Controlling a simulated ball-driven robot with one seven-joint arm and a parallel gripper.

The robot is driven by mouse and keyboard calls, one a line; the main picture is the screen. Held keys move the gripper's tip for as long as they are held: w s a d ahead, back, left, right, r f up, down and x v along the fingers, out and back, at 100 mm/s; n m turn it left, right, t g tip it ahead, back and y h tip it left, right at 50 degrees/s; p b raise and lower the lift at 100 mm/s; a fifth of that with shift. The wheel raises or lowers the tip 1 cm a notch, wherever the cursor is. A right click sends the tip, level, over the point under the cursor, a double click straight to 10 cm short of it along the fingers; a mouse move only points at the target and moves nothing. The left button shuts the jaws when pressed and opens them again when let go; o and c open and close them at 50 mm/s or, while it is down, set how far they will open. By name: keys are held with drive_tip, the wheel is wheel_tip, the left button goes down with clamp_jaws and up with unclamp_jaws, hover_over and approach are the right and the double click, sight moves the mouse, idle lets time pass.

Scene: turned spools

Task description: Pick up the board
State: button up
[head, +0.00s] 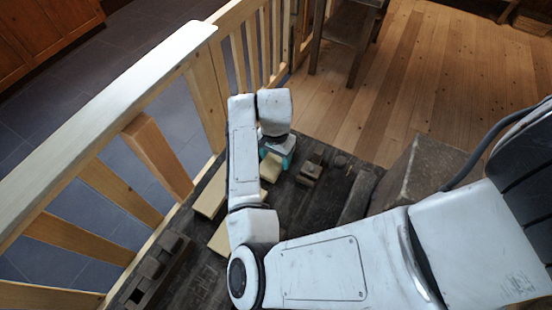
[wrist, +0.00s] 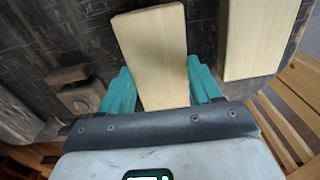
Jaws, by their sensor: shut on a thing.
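A pale wooden board (wrist: 152,48) lies between the teal fingers of my gripper (wrist: 160,82) in the wrist view, its far end reaching out past the fingertips. My gripper is shut on this board. In the head view my gripper (head: 278,153) is low over the dark worktop, mostly hidden by my arm. A pale board end (head: 270,167) shows beside it. I cannot tell whether the held board still touches the worktop.
A second pale board (wrist: 258,40) lies to the right in the wrist view. Small dark wooden blocks (head: 311,170) sit on the dark worktop (head: 205,288). A large brown block (head: 415,175) stands to the right. A wooden railing (head: 120,95) runs along the left.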

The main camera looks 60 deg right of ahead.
drive_tip(key=shift+c, duration=1)
